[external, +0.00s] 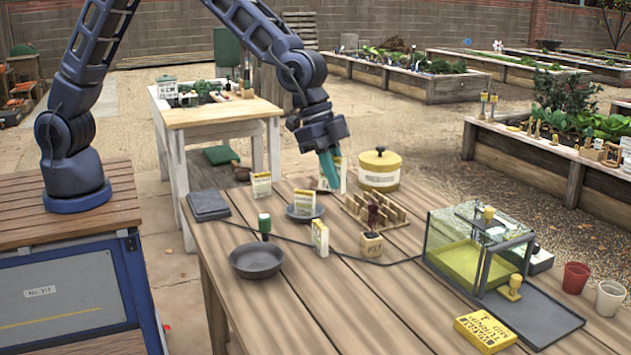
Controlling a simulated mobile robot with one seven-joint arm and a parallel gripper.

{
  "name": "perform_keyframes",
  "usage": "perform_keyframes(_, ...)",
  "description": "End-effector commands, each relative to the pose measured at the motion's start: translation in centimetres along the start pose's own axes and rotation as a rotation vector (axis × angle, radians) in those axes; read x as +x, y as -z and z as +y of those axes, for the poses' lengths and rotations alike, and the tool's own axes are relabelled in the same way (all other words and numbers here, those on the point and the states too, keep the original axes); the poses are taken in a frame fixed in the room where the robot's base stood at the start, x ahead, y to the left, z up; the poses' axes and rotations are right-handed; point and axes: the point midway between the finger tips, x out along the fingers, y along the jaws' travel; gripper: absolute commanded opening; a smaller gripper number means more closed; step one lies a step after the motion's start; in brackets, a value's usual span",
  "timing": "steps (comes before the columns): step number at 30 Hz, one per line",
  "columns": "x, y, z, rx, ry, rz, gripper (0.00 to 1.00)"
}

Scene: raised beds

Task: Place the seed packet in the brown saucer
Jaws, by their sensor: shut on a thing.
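My gripper (331,178) points down above the far part of the wooden table. Its teal fingers are shut on a seed packet (341,178), white with a yellowish base and partly hidden by the fingers. A round, dark grey-brown dish (257,262), which looks like the brown saucer, sits empty near the table's left edge. It is well to the left of my gripper and nearer the camera. A smaller grey saucer (303,214) is closer to my gripper, with another packet (304,202) upright in or just behind it.
More packets stand upright at the left (262,186) and middle (320,238). A green-topped stamp (264,225) stands behind the dish. A yellow lidded pot (379,170), wooden rack (373,210) and glass tank (477,245) are to the right. The table's front left is clear.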

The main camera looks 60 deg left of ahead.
Motion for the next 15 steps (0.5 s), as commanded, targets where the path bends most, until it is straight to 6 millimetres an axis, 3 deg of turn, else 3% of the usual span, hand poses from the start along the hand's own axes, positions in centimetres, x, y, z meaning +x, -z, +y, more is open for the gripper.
perform_keyframes(3,-0.8,-1.9,-5.0,-0.111,0.048,0.0,0.0)
perform_keyframes(15,-4.4,-9.9,-20.3,-0.488,0.204,0.0,0.0)
